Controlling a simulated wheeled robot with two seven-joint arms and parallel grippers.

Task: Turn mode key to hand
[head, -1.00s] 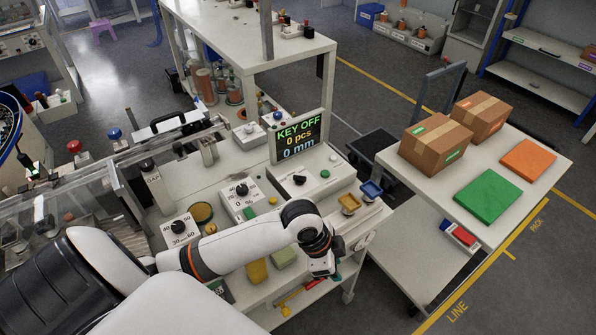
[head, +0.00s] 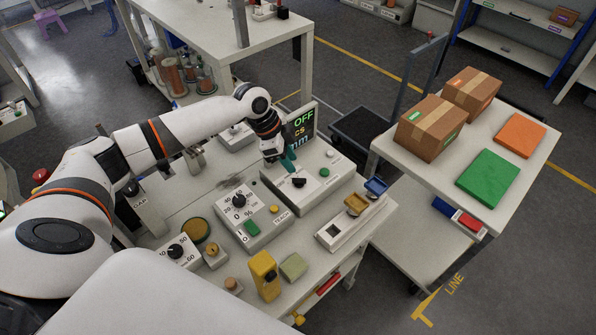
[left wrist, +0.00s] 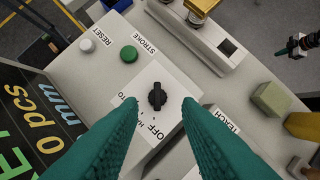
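The mode key (head: 299,182), a black knob on a white label plate, sits on a sloped control box (head: 318,186). In the left wrist view the key (left wrist: 157,96) stands roughly upright in the picture. "OFF" is readable, and the other lettering is partly hidden by the fingers. My left gripper (head: 287,166) is above the box by the key. In the left wrist view its teal fingers (left wrist: 160,102) are open, one on each side of the key, with visible gaps. A dark, teal-tipped thing at that view's right edge (left wrist: 300,46) looks like my right gripper; its opening is unclear.
The display (head: 302,127), partly behind my left arm, shows "OFF". A green button (left wrist: 128,54) and a white reset button (left wrist: 87,45) share the key's box. A percent dial box (head: 240,213) stands beside it. Yellow (head: 264,275) and green blocks (head: 293,266) are nearer.

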